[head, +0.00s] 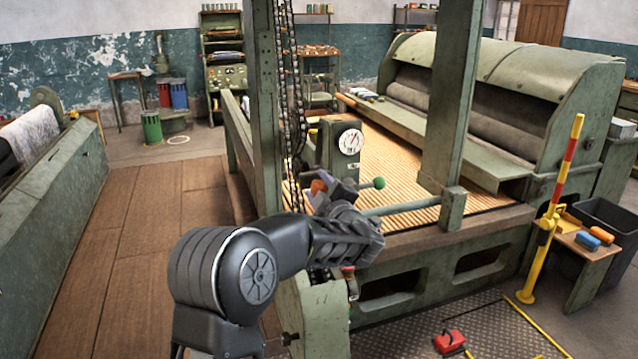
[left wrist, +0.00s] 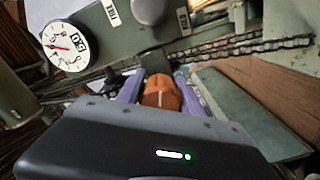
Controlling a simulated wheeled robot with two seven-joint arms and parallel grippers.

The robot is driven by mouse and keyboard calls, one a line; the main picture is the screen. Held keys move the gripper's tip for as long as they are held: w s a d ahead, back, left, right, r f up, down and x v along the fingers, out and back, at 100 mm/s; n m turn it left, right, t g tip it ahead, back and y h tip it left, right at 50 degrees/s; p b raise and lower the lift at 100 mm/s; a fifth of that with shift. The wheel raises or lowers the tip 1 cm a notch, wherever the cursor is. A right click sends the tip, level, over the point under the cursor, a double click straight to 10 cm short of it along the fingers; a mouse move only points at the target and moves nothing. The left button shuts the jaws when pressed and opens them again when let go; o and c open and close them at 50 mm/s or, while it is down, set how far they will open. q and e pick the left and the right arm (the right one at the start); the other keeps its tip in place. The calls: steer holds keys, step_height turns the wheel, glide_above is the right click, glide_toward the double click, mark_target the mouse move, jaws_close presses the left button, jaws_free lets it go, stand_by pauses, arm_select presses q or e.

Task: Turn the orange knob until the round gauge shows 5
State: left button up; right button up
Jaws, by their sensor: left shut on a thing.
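The orange knob (left wrist: 161,92) sits between the two purple fingers of my left gripper (left wrist: 160,88) in the left wrist view. The gripper is shut on it. In the head view a small part of the knob (head: 318,186) shows beside my left gripper (head: 326,190). My right gripper does not show.
A lever with a green ball (head: 379,183) stands just right of the gripper. A green upright (head: 262,100) and hanging chains (head: 292,90) rise close by. A red and yellow barrier post (head: 556,200) stands at right. The wooden floor (head: 140,240) at left is clear.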

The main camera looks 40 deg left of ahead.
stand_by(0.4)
arm_select(q)
steer(key=o, duration=1.4)
steer(key=b+v, duration=0.1)
steer(key=v, duration=0.6)
steer(key=shift+s+d, duration=0.2)
steer(key=shift+d, duration=0.2)
